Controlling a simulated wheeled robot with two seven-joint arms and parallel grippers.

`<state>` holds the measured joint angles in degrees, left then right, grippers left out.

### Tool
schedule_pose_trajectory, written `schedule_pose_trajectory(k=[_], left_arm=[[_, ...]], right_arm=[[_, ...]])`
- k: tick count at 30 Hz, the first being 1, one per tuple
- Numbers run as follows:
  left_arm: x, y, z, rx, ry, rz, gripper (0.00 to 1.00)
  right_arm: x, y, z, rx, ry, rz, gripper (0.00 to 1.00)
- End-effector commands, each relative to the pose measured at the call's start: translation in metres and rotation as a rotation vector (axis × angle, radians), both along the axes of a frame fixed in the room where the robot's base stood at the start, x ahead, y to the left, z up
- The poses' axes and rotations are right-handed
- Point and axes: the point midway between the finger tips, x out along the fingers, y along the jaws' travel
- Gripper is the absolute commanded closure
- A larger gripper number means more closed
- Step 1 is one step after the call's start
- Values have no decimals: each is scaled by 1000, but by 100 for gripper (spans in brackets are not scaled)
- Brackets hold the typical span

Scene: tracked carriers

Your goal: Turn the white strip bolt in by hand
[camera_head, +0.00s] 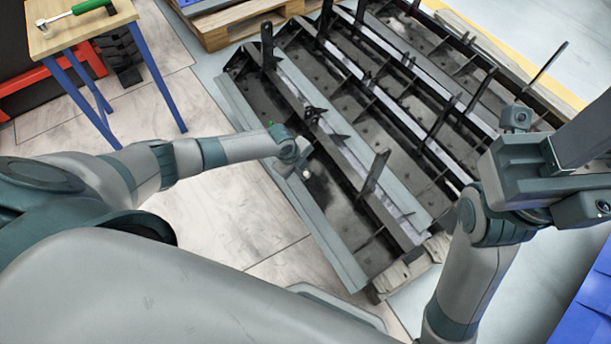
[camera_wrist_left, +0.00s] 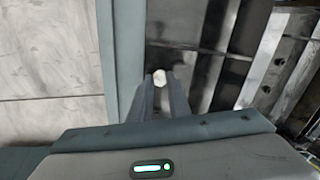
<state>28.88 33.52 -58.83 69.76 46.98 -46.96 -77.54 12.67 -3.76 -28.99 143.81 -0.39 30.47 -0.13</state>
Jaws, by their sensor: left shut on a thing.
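The white bolt (camera_wrist_left: 159,76) shows as a small pale head between the tips of my left gripper (camera_wrist_left: 161,88) in the left wrist view. The left gripper's two fingers are shut on it. In the head view the bolt (camera_head: 306,173) is a small white dot at my left gripper (camera_head: 302,164), over the near-left part of the dark carrier (camera_head: 335,207). I cannot tell how deep the bolt sits; its lower part is hidden. My right gripper (camera_head: 573,143) is at the right edge, above the carrier's right end; its fingertips do not show clearly.
Upright dark posts (camera_head: 373,175) and ribs stand up from the carrier, several near the left arm. A wooden table (camera_head: 85,25) with a green-handled tool (camera_head: 88,6) stands at the upper left. A wooden pallet (camera_head: 225,28) lies at the back. Pale floor (camera_head: 225,215) is clear at left.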

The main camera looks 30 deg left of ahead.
Motion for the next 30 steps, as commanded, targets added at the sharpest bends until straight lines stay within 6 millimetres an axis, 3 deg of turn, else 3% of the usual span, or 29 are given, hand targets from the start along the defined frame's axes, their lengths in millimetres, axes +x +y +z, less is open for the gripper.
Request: schedule_pose_trajectory(k=[13,25,26,27,28,30], left_arm=[[2,1,0,18,-15,-61,100],[2,1,-2,162,-106,-547,100],[2,0,1,162,-106,-551,79],[1,0,2,159,-105,-546,69],[1,0,2,159,-103,-544,62],[1,0,2,159,-103,-543,62]], right_arm=[[0,0,-6,0,0,0,69],[0,0,-38,0,0,0,69],[0,0,-35,0,0,0,69],[0,0,-33,0,0,0,69],[0,0,-33,0,0,0,69],[0,0,-33,0,0,0,69]])
